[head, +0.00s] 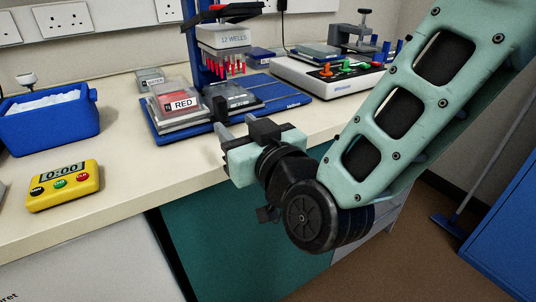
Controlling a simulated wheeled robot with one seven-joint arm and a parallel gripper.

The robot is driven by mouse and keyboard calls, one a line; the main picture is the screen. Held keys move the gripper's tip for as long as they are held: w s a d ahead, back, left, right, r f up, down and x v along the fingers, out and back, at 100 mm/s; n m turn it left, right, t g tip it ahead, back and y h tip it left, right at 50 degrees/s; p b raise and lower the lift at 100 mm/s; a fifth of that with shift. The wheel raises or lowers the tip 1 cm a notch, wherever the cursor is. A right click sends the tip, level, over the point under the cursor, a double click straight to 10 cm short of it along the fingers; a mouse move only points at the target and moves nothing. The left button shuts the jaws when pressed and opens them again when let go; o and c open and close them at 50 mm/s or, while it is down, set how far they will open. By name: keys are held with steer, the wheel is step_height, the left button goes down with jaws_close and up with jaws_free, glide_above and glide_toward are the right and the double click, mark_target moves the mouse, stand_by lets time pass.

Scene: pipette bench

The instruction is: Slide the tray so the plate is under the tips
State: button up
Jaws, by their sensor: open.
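The pipetting stand has a blue base (284,104) and a head marked "12 WELLS" (222,37). A row of red tips (223,64) hangs below the head. On the left part of the base is a grey tray (172,127) bearing a clear box-like plate labelled "RED" (183,103). This labelled plate stands to the left of the tips. A darker, low clear plate (240,98) shows to its right, below the tips and partly hidden by my gripper. My gripper (238,124) is open at the bench's front edge, close to the tray's right side; contact cannot be told.
A blue ice bucket (48,122) and yellow timer (64,186) stand on the left of the bench. A white device with coloured knobs (326,76) stands at the back right. Bare bench top (130,165) lies in front of the tray.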

steer(key=b+v, duration=0.9)
steer(key=b, duration=0.2)
steer(key=shift+s+d, duration=0.2)
steer(key=shift+s, duration=0.05)
